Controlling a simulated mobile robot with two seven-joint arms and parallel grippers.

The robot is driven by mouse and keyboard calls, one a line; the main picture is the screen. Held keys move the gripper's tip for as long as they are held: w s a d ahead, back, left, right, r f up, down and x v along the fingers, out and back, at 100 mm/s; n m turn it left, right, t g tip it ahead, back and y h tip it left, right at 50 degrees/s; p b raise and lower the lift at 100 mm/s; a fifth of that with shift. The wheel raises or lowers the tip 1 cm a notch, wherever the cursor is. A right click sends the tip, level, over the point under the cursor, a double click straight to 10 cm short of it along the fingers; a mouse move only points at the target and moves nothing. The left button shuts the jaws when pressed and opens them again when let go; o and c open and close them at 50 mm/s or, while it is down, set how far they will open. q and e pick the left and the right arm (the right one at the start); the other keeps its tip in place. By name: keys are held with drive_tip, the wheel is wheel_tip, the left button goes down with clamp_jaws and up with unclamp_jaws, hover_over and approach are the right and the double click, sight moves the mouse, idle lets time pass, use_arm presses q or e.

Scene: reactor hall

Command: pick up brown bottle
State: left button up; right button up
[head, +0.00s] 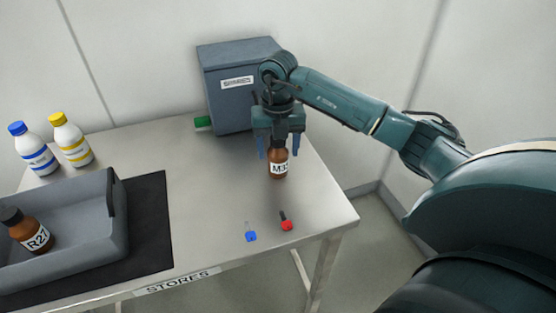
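A brown bottle (278,170) with a white label starting "M3" stands upright at the right part of the steel table. My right gripper (279,153) points straight down over it, with one blue finger on each side of the bottle's upper part. The fingers are spread, and gaps show between them and the bottle. The bottle's top is hidden by the gripper. A second brown bottle (33,236) with a dark cap and a label starting "R2" leans in the grey tray (117,215) at the left. My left gripper is not in view.
A grey box (226,105) stands behind the gripper, with a green item (203,122) beside it. Blue-capped (37,157) and yellow-capped (72,142) white bottles stand back left. Small blue (251,236) and red (287,225) items lie near the front edge. The table's middle is clear.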

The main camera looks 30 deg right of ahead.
drive_tip(key=c, duration=0.9)
drive_tip(key=shift+r, duration=0.15)
